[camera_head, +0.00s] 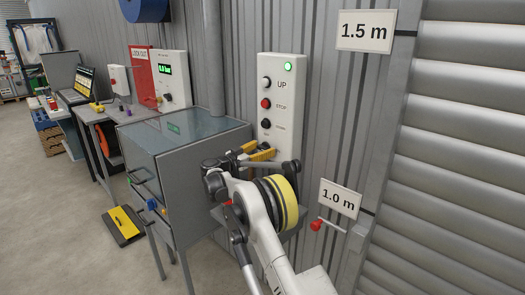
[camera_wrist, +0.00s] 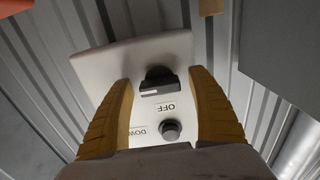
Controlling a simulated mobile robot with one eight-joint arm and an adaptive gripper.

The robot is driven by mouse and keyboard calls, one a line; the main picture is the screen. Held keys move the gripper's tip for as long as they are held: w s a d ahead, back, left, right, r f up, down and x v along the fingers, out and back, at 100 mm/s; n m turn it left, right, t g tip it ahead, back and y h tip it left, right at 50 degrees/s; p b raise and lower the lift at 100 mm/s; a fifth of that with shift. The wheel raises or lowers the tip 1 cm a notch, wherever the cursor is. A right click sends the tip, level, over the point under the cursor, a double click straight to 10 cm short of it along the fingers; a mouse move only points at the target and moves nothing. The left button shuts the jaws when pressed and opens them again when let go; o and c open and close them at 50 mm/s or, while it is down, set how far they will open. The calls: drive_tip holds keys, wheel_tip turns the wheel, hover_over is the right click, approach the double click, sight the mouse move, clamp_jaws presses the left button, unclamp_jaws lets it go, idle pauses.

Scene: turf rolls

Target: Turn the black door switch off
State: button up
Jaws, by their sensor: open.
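The black door switch (camera_wrist: 157,78) is a dark knob on the pale control panel (camera_wrist: 115,68), with a small light mark on its near edge. An OFF label (camera_wrist: 165,107) sits just below it in the wrist view. My gripper (camera_wrist: 163,80) is open, its yellow ribbed fingers on either side of the switch with gaps showing. I cannot tell how far the tips are from the panel. In the head view my gripper (camera_head: 259,151) is at the lower part of the panel (camera_head: 282,90) and hides the switch.
The panel has a lit green lamp (camera_head: 288,67), a white UP button (camera_head: 265,83), a red STOP button (camera_head: 265,103) and a black DOWN button (camera_head: 266,123). A grey glass-topped cabinet (camera_head: 180,140) stands left of my arm. A red-handled lever (camera_head: 317,225) sticks out at the right.

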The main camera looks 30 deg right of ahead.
drive_tip(key=c, duration=1.2)
drive_tip(key=shift+o, duration=0.2)
drive_tip(key=shift+n, duration=0.3)
drive_tip(key=n, duration=0.3)
drive_tip(key=shift+r+p, duration=0.1)
drive_tip(key=shift+p, duration=0.3)
drive_tip(key=n, duration=0.5)
drive_tip(key=n+p, duration=0.1)
drive_tip(key=n, duration=0.3)
drive_tip(key=shift+n, duration=0.3)
drive_tip(key=n, duration=0.4)
drive_tip(key=shift+n, duration=0.3)
